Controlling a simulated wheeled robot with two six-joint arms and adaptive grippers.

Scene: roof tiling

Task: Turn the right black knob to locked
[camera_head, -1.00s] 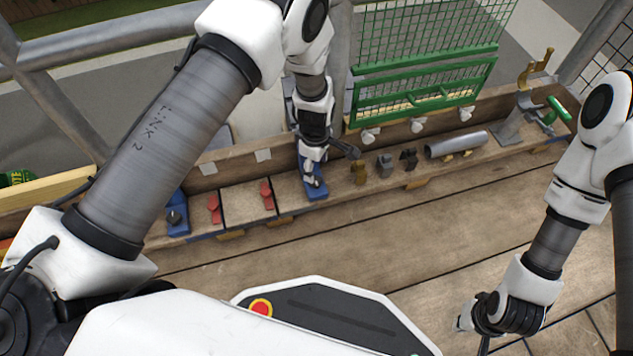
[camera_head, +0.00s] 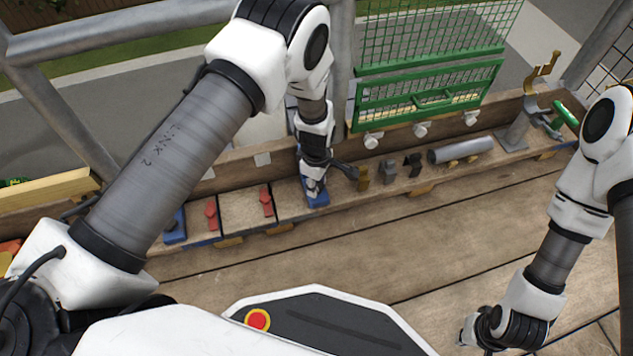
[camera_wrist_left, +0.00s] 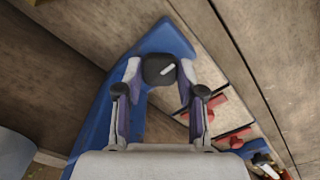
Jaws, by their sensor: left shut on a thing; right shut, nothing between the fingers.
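The right black knob (camera_wrist_left: 158,68) sits on a blue base plate (camera_wrist_left: 165,38) in the left wrist view, with a short white mark on its top pointing up and to the right. My left gripper (camera_wrist_left: 157,72) is shut on this knob, a finger on each side. In the head view the left gripper (camera_head: 314,187) is over the blue base on the wooden ledge and hides most of the knob. The other black knob (camera_head: 173,222) stands on a blue base further left. My right gripper (camera_head: 476,336) is shut and empty, low at the right, far from the knobs.
Two red handles (camera_head: 266,202) lie on pale panels between the blue bases. Small brass and dark blocks (camera_head: 389,172) and a grey pipe (camera_head: 461,150) are to the right along the ledge. A green mesh gate (camera_head: 430,90) stands behind. The plank floor in front is clear.

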